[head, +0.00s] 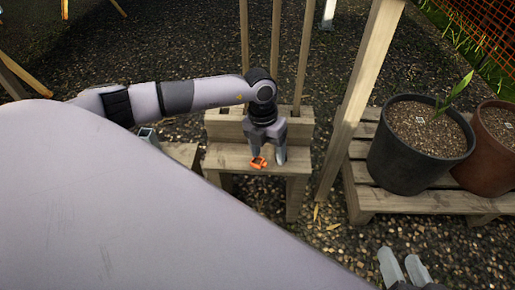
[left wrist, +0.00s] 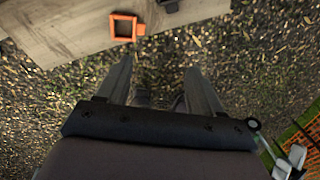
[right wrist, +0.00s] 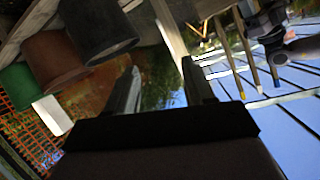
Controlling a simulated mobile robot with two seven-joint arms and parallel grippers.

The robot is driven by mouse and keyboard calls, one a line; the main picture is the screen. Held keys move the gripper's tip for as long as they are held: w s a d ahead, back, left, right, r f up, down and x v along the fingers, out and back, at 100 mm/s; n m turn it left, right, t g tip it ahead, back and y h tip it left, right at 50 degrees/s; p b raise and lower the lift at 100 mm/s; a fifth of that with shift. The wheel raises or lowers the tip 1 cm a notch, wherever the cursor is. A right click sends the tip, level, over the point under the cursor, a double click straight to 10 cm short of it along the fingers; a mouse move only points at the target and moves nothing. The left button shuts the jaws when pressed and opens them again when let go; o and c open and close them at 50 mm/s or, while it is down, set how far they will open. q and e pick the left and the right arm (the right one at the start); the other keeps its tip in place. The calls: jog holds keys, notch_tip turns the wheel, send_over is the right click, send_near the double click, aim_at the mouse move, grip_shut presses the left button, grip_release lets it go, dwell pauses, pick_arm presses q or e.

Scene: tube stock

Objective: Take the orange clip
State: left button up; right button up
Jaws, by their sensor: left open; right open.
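The orange clip (head: 258,162) lies on the top of a small wooden bench (head: 225,160), near its front edge. It looks like a small square frame, and it also shows in the left wrist view (left wrist: 123,27), at the edge of the wood. My left gripper (head: 266,160) is open and points down at the bench, with the clip by its fingers in the head view. In the left wrist view the clip lies beyond the open fingertips, not between them. My right gripper (head: 405,258) is open and empty at the lower right, away from the bench.
A black pot (head: 405,165) with a small plant and a brown pot (head: 490,180) stand on a slatted pallet (head: 420,200) at right. Upright wooden stakes (head: 275,50) rise behind the bench. A thick post (head: 360,100) stands between bench and pallet. Gravel covers the ground.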

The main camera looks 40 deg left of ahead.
pick_arm(q)
jog(key=y+b, duration=0.1)
jog(key=y, duration=0.1)
send_over(257, 163)
jog(key=shift+s+f, duration=0.1)
jog(key=shift+f, duration=0.5)
notch_tip(257, 163, down, 5)
jog(key=b, duration=0.3)
jog(key=shift+d+f, duration=0.1)
jog(key=shift+f, duration=0.35)
pick_arm(e)
jog(key=shift+s+d+f+n+t, duration=0.1)
jog(key=shift+d+f+n+t, duration=0.3)
jog(key=shift+t, duration=0.2)
pick_arm(q)
jog(key=c, duration=1.1)
